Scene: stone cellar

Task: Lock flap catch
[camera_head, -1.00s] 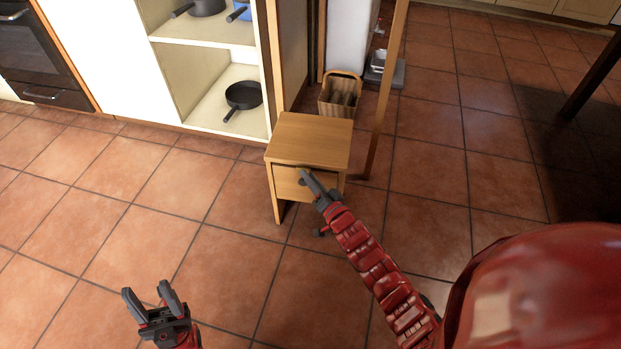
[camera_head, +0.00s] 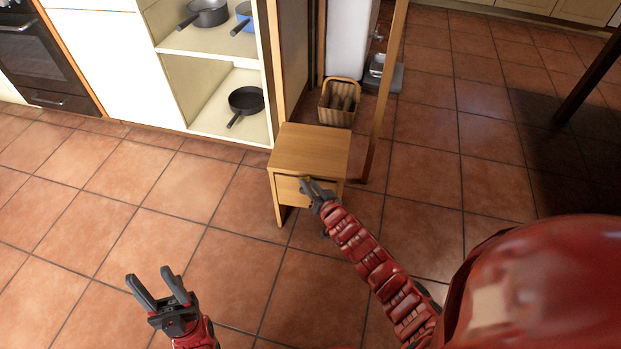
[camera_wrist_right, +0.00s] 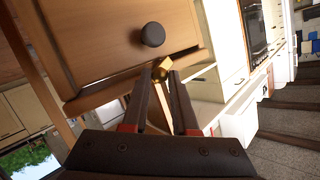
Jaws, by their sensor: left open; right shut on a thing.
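A small wooden cabinet (camera_head: 308,148) stands on the tiled floor. Its front flap (camera_head: 290,190) looks closed. In the right wrist view the flap (camera_wrist_right: 105,50) carries a round dark knob (camera_wrist_right: 152,34), and a small brass catch (camera_wrist_right: 161,71) sits by the flap's edge. My right gripper (camera_head: 306,184) is at the cabinet's front; in the wrist view its fingertips (camera_wrist_right: 162,77) are shut on the brass catch and partly hide it. Whether the catch overlaps the flap is hard to tell. My left gripper (camera_head: 149,277) is open and empty, low over the floor, away from the cabinet.
An open shelf unit with a black pan (camera_head: 245,101) stands behind and left of the cabinet. A wicker basket (camera_head: 340,102) is behind it, and a wooden post (camera_head: 385,95) rises close to its right. The tiled floor in front is clear.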

